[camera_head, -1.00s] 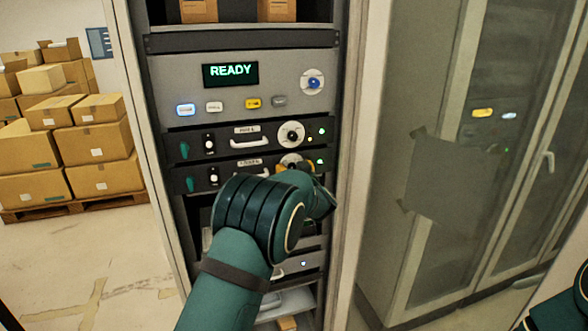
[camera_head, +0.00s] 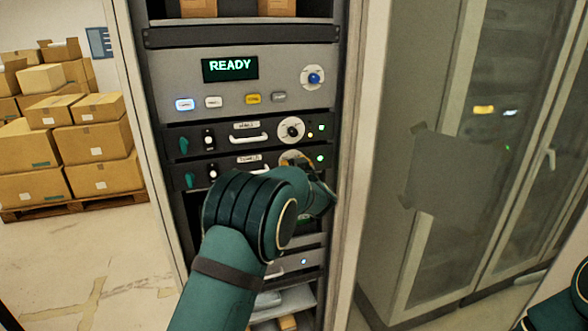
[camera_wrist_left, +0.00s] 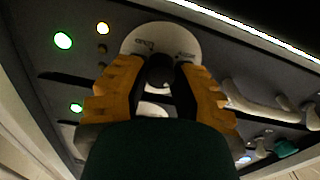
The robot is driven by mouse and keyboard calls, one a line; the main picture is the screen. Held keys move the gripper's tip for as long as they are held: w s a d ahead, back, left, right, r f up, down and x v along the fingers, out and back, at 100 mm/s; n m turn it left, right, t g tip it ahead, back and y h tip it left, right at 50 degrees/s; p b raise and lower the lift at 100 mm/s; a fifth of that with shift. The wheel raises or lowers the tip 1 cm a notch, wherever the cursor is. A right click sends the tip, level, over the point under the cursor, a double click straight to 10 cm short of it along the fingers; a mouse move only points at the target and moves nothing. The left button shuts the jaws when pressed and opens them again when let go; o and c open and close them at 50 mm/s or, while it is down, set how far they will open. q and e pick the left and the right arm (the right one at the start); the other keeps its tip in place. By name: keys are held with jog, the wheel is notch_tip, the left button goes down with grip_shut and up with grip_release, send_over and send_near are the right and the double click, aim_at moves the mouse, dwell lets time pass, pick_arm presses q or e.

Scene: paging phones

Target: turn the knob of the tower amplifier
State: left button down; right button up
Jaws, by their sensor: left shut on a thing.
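The tower amplifier (camera_head: 212,188) appears to be the lower of two dark rack units, its label too small to read surely. Its round white dial (camera_wrist_left: 146,38) and dark knob (camera_wrist_left: 160,70) show in the left wrist view. My left gripper (camera_wrist_left: 165,78) is at this dial, its two orange-brown fingers shut on the knob from both sides. In the head view my left gripper (camera_head: 297,160) is mostly hidden behind my green wrist, which also covers part of the dial. My right gripper is out of view.
The upper dark unit has its own dial and knob (camera_head: 291,130) just above. A grey panel with a READY screen (camera_head: 230,69), buttons and a blue knob (camera_head: 314,77) sits higher. A glass-door cabinet (camera_head: 462,190) stands right; stacked boxes (camera_head: 98,108) stand left.

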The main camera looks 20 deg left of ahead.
pick_arm(q)
jog(key=shift+a+f+n+b, duration=0.1)
jog(key=shift+a+n+b, duration=0.05)
jog(key=shift+n+b, duration=7.35)
jog(key=shift+n+p, duration=0.55)
jog(key=shift+n, duration=0.25)
jog(key=c, duration=0.7)
grip_release()
jog(key=shift+c, duration=0.2)
